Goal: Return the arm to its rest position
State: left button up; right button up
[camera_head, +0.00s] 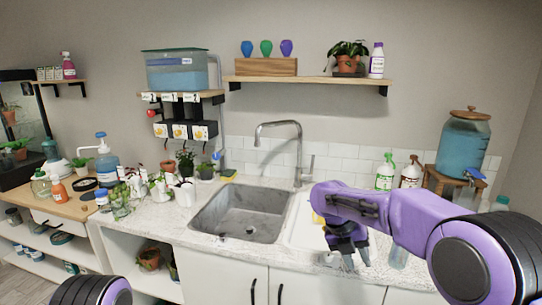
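My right arm (395,217) is purple and reaches in from the right edge over the front of the counter. Its dark gripper (357,262) points down in front of the counter, right of the sink. Its two fingertips are apart with a gap between them, and I see nothing held there. A purple and black part of my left arm (92,291) shows at the bottom left edge. My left gripper is out of view.
A grey sink (241,212) with a tall faucet (298,150) is set in the speckled counter (165,222). Potted plants and white pots crowd the counter left of it. Spray bottles (386,172) and a blue dispenser (463,145) stand at right. White cabinets (225,275) are below.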

jog(key=w+a+f+m+t+y, duration=0.45)
jog(key=a+f+m, duration=0.25)
jog(key=f+m, duration=0.3)
jog(key=s+d+f+m+t+y, duration=0.25)
jog(key=s+f+m, duration=0.65)
jog(key=f+m, duration=0.65)
jog(key=s+d+f+m+g+h, duration=0.1)
jog(key=s+d+m, duration=0.3)
jog(key=s, duration=0.7)
jog(key=s+d+f+m+g+h, duration=0.1)
jog(key=s+d+f+m+h, duration=0.1)
jog(key=s, duration=0.9)
jog(key=s+d+f+m+g+h, duration=0.1)
jog(key=s+d+f+m+h, duration=0.1)
jog(key=s+d+m, duration=0.5)
jog(key=s+f, duration=0.1)
jog(key=s, duration=0.3)
jog(key=shift+s+f, duration=0.15)
jog(key=shift+f, duration=0.25)
jog(key=shift+m, duration=0.25)
